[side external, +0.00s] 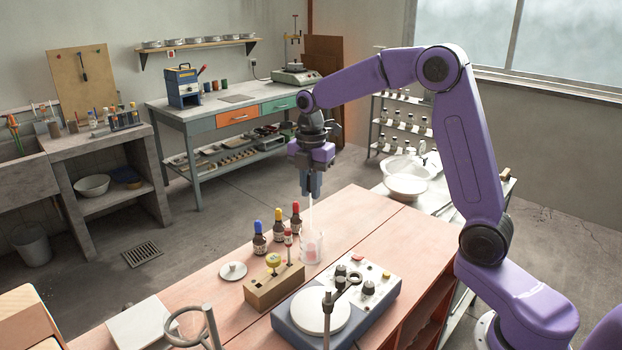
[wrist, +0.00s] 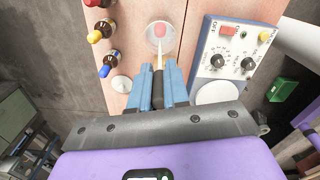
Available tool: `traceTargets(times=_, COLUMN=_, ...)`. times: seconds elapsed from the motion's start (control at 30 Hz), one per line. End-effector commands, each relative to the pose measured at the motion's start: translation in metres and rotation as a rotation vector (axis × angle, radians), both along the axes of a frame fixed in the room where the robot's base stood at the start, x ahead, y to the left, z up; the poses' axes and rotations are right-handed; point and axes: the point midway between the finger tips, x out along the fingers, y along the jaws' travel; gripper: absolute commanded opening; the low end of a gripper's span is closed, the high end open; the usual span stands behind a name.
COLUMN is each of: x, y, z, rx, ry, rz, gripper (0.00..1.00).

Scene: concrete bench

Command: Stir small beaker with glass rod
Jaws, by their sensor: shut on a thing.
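The small beaker (side external: 312,246) is clear glass with something pinkish-red inside and stands upright on the reddish bench top. In the wrist view the beaker (wrist: 160,38) is seen from above, ahead of the fingers. The thin pale glass rod (side external: 310,212) hangs down from my gripper (side external: 312,190), its lower part reaching into the beaker. In the wrist view the rod (wrist: 159,60) runs from between the fingers toward the beaker. My gripper (wrist: 158,80) is shut on the rod, above the beaker. Whether the rod touches the beaker's bottom or wall I cannot tell.
Dropper bottles with blue, yellow and red caps (side external: 278,229) stand left of the beaker. A wooden block (side external: 273,287) with upright pieces, a white lid (side external: 232,270) and a hotplate (side external: 322,312) with knobs are nearby.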

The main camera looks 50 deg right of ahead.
Motion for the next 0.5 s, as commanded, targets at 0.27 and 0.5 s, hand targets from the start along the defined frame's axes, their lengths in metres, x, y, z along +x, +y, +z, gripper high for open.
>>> traceTargets(times=0.27, x=0.000, y=0.000, z=-0.020, rx=-0.001, ry=0.002, rz=0.000, gripper=0.00)
traceTargets(times=0.5, x=0.000, y=0.000, z=-0.036, rx=-0.001, ry=0.003, rz=0.000, gripper=0.00)
